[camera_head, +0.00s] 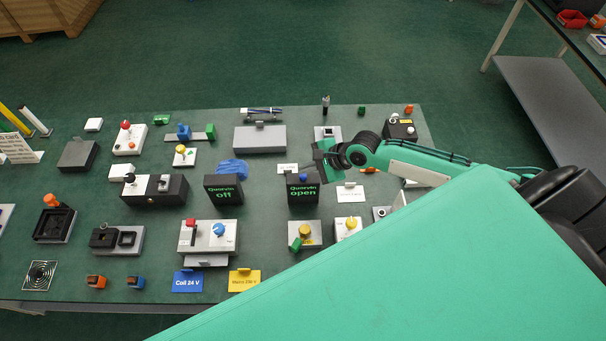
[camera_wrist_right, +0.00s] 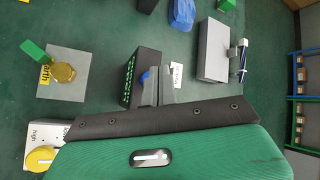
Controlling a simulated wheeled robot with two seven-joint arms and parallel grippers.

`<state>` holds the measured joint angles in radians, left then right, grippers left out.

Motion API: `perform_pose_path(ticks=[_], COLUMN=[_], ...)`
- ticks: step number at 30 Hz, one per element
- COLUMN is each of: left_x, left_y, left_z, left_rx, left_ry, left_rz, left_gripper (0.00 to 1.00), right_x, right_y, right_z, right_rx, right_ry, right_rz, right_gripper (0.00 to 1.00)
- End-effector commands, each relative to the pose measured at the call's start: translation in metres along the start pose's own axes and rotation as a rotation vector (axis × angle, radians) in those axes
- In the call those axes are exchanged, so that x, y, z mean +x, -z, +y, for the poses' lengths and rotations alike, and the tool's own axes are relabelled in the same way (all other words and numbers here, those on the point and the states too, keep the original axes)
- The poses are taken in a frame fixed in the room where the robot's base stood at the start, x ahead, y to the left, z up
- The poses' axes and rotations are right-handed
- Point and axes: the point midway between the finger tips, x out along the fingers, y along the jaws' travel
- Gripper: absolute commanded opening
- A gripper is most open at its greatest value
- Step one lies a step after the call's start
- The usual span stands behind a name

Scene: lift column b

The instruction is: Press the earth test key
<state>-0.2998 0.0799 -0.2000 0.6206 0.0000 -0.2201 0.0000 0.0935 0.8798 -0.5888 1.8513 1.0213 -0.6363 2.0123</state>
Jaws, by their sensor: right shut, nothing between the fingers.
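A small grey box (camera_head: 297,243) carries a gold round knob (camera_head: 305,230), a green block (camera_head: 296,244) and a yellow label. In the right wrist view the box (camera_wrist_right: 75,85) shows at upper left, its label partly hidden and ending in "rth", with the knob (camera_wrist_right: 63,72) and green block (camera_wrist_right: 33,51). My right gripper (camera_head: 322,170) is shut and empty, beside the "Quorvin open" display box (camera_head: 303,197), behind the grey box. In the wrist view its fingers (camera_wrist_right: 158,86) overlap a blue piece at the display; contact cannot be told. My left gripper is out of view.
A box with a yellow knob (camera_head: 350,223) stands right of the grey box. A "Quorvin off" display (camera_head: 223,190) and a red-and-blue control box (camera_head: 208,241) stand to the left. Yellow (camera_head: 244,281) and blue (camera_head: 188,282) cards lie at the front. My green arm covers the lower right.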

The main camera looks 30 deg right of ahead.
Motion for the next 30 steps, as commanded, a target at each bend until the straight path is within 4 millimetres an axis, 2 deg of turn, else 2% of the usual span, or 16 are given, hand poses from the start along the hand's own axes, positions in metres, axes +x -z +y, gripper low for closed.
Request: perform_pose_path(ticks=[30], left_x=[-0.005], left_y=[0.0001], left_z=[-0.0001], left_rx=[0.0], left_ry=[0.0], left_rz=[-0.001], left_gripper=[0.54], right_x=[0.0068], right_y=[0.0049], right_z=[0.005], right_rx=[0.0], right_ry=[0.0], right_rz=[0.0], right_gripper=[0.0])
